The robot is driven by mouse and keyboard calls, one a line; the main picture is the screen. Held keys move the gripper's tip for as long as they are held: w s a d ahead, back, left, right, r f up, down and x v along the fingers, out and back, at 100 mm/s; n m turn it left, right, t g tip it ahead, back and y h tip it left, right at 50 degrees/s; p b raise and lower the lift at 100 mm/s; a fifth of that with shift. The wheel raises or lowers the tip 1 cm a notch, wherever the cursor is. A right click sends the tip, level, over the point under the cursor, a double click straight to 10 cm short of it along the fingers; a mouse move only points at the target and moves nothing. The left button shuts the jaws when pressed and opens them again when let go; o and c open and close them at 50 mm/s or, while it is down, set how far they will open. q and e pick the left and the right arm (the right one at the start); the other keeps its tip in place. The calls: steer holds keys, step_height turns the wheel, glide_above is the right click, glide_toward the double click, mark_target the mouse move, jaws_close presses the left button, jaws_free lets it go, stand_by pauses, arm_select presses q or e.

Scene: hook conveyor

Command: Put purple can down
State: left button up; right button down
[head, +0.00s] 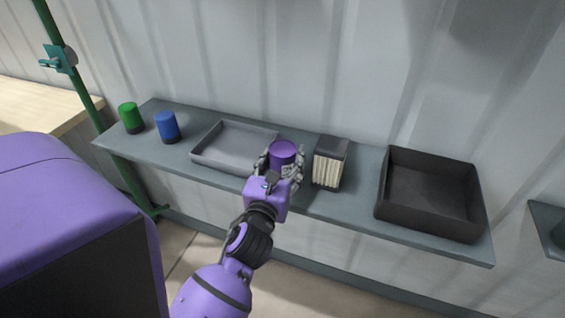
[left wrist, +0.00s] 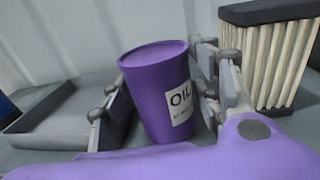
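The purple can (head: 283,155) is at the middle of the grey shelf (head: 350,215), between the grey tray and the filter box. In the left wrist view the can (left wrist: 160,90) stands close to upright and shows an "OIL" label. My left gripper (head: 280,165) has its fingers on both sides of the can. In the left wrist view the fingers (left wrist: 165,100) appear to press against it. My right gripper is not in view.
A shallow grey tray (head: 200,157) lies left of the can. A pleated filter box (head: 329,165) stands close on the right. A green can (head: 131,118) and a blue can (head: 167,127) stand at the shelf's left end. A black bin (head: 398,210) occupies the right end.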

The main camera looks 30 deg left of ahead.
arm_select(q)
steer(key=c, duration=1.1)
steer(key=shift+r, duration=0.2)
